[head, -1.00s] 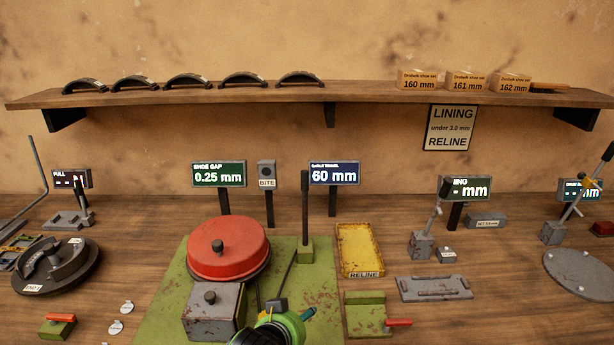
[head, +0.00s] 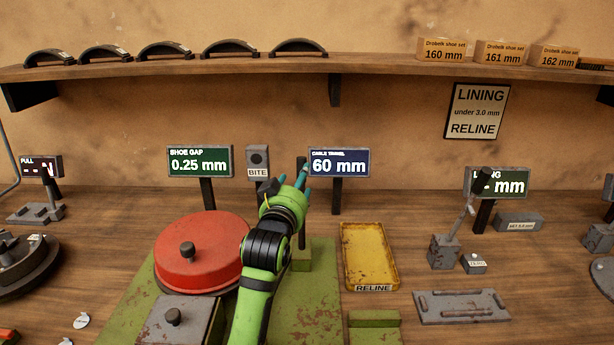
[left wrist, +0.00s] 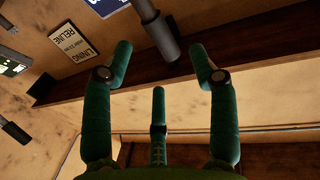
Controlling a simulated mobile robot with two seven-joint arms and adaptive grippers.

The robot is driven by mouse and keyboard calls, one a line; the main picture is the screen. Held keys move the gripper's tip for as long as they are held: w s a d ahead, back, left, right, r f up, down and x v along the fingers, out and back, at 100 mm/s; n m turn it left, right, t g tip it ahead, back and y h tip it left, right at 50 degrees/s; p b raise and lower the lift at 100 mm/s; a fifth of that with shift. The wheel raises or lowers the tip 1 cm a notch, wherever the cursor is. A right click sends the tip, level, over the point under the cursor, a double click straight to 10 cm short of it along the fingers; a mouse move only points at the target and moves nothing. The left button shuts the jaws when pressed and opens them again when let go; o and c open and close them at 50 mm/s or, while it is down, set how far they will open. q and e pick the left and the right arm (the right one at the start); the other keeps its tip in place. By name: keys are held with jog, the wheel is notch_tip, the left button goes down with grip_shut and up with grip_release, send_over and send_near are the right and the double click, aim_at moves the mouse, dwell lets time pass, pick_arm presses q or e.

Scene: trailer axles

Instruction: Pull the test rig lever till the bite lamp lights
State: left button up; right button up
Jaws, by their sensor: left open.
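The test rig lever (head: 302,232) is a tall dark post on a green block, standing upright on the green rig plate (head: 322,300). My left gripper (head: 296,178) is at the lever's upper part, and its hand partly hides the lever. In the left wrist view, the gripper (left wrist: 161,54) has its fingers spread, and a dark rod end (left wrist: 157,28), apparently the lever, lies just beyond and between the fingertips. Contact cannot be told. The bite lamp (head: 257,158) on its grey box looks dark. My right gripper is not in view.
A red drum (head: 200,255) and a grey block (head: 180,322) stand left of my arm. A yellow RELINE tray (head: 368,285) lies to the right. The SHOE GAP display (head: 200,161) reads 0.25 mm and the blue display (head: 338,161) reads 60 mm.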

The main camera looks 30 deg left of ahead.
pick_arm(q)
jog(key=shift+p+x, duration=1.05)
jog(key=shift+x, duration=2.45)
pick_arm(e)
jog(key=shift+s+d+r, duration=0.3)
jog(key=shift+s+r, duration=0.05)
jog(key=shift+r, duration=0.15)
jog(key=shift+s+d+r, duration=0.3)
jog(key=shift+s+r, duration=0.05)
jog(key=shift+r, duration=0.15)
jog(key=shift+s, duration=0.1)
pick_arm(q)
jog(key=c, duration=1.1)
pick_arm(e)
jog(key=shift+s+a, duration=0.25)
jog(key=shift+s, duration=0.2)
